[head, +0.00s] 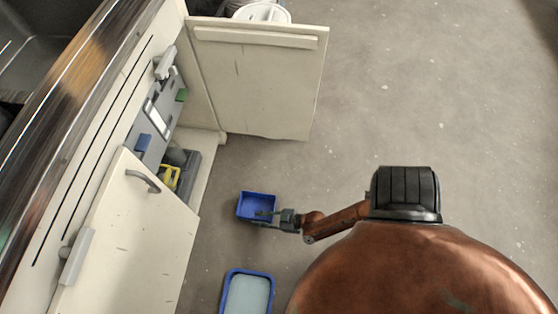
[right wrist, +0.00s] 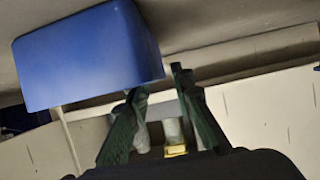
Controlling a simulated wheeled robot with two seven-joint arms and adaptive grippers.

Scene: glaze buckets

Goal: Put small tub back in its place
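The small tub (head: 243,201) is a blue, open-topped box in the head view, above the floor or on it; I cannot tell which. My right gripper (head: 270,214) reaches it from the right, with one finger over its inside and one by its near side. In the right wrist view the tub (right wrist: 85,58) fills the upper left. The right gripper's fingers (right wrist: 158,80) stand apart there, with a gap between the tips. The tub's edge hides the left fingertip; the other tip is just beside the tub. My left gripper is out of view.
A larger blue-rimmed tub (head: 225,299) with pale contents stands on the floor (head: 400,100). The cabinet (head: 100,200) at left is open, with a yellow item (head: 170,177) inside. Its open door (head: 260,85) juts out at the top. A white bucket (head: 262,13) stands behind it.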

